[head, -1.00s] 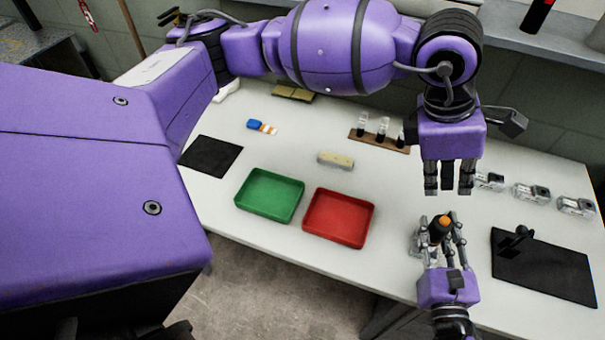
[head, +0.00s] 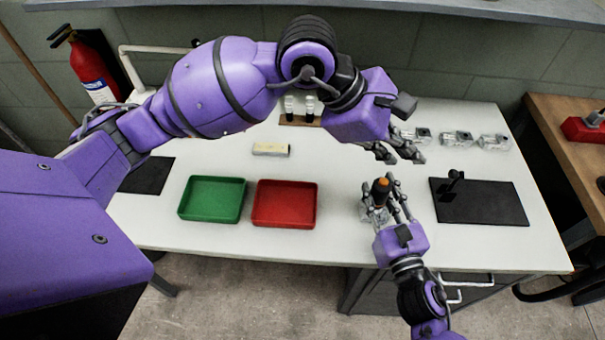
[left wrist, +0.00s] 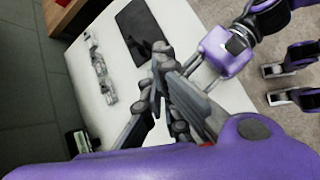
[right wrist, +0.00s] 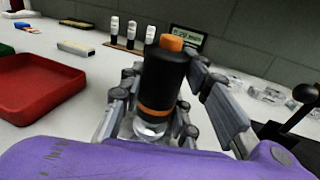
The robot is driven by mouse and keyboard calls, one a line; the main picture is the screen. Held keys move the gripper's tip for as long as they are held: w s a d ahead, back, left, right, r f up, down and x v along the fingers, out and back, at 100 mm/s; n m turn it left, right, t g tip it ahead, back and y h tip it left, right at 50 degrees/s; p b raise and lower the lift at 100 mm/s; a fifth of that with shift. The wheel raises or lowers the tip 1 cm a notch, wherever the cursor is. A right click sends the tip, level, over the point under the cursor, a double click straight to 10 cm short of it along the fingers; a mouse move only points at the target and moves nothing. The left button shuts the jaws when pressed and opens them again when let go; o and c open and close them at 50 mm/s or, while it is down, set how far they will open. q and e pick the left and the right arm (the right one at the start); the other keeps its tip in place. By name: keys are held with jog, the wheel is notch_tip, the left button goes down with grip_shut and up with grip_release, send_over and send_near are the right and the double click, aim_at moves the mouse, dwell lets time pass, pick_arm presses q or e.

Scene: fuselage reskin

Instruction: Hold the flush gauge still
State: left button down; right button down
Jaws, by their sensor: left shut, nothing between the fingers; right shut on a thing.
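The flush gauge (head: 381,188) looks like a black cylinder with an orange top. In the right wrist view the gauge (right wrist: 163,85) stands roughly upright, with an orange band low down and a clear part beneath. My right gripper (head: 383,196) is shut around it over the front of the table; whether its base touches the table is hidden. My left gripper (head: 403,157) is shut and empty, tilted, above and behind the gauge. Its fingers (left wrist: 163,85) fill the middle of the left wrist view, where I cannot make out the gauge.
A red tray (head: 286,223) and a green tray (head: 212,220) stand left of the gauge. A black mat (head: 490,207) with a small black stand (head: 452,184) lies to the right. Several clear fittings (head: 457,138) line the back right. Bare table lies between trays and gauge.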

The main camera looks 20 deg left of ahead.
pick_arm(q)
jog(key=shift+w+d+r+m+t+h, duration=0.15)
jog(key=shift+w+d+r+m+t, duration=0.1)
jog(key=shift+r+m, duration=0.45)
jog(key=shift+w+d+r+m+t+h, duration=0.15)
jog(key=shift+w+r+m, duration=0.2)
jog(key=shift+m, duration=0.65)
jog(key=shift+s, duration=0.1)
jog(key=shift+f, duration=4.4)
jog(key=shift+f, duration=0.4)
jog(key=shift+f, duration=0.5)
jog(key=shift+r, duration=1)
